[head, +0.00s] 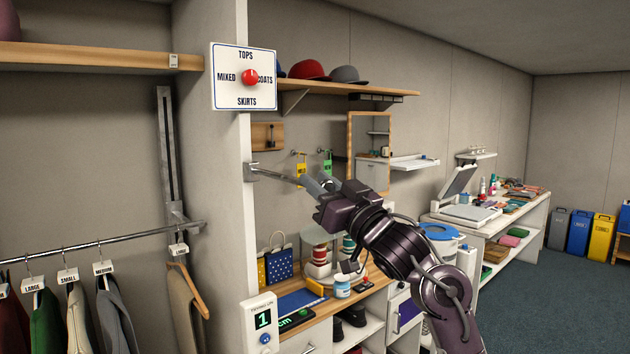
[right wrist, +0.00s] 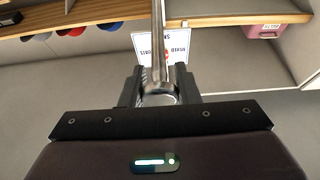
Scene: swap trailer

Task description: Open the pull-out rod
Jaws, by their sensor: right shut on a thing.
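The pull-out rod (head: 278,174) is a thin metal bar reaching out from a bracket on the end face of the white partition, below the dial sign. My right gripper (head: 323,187) is at the rod's outer end, shut on it. In the right wrist view the rod (right wrist: 159,40) runs up from between the two dark fingers (right wrist: 160,85) toward the partition. The gripped end is partly hidden by the fingers. My left gripper is in neither view.
A sign with a red knob (head: 250,77) is above the rod. A clothes rail (head: 130,237) with hanging garments is at left. Yellow and green tags (head: 300,170) hang behind the rod. A cluttered wooden counter (head: 375,275) lies below my right arm. Open floor is at right.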

